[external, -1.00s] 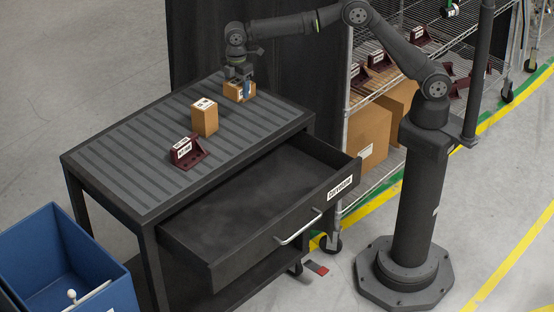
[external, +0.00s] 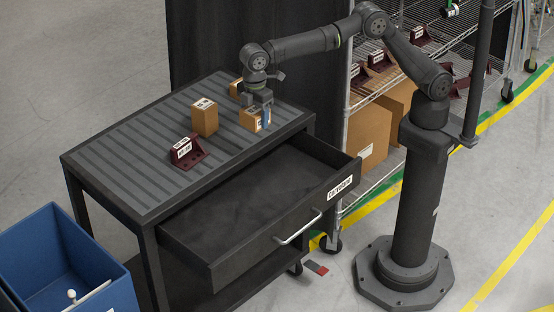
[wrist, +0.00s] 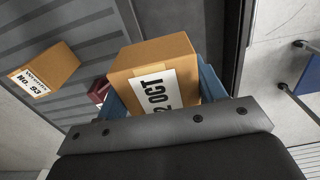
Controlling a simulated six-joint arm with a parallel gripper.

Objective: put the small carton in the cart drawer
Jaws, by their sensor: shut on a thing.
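My gripper (external: 257,112) is shut on a small brown carton (external: 250,121) with a white label. It holds the carton over the right part of the cart top; the gap beneath it is hard to judge. In the wrist view the held carton (wrist: 155,68) sits between the blue fingers, its label reading "2 OCT". The cart drawer (external: 240,195) is pulled open and looks empty; it lies in front of and below the gripper.
On the ribbed cart top (external: 135,150) stand a taller carton (external: 204,118), a partly hidden carton (external: 235,89) behind my gripper, and a maroon bracket (external: 188,152). A blue bin (external: 110,285) stands at lower left. A wire shelf with boxes (external: 365,140) stands behind the cart.

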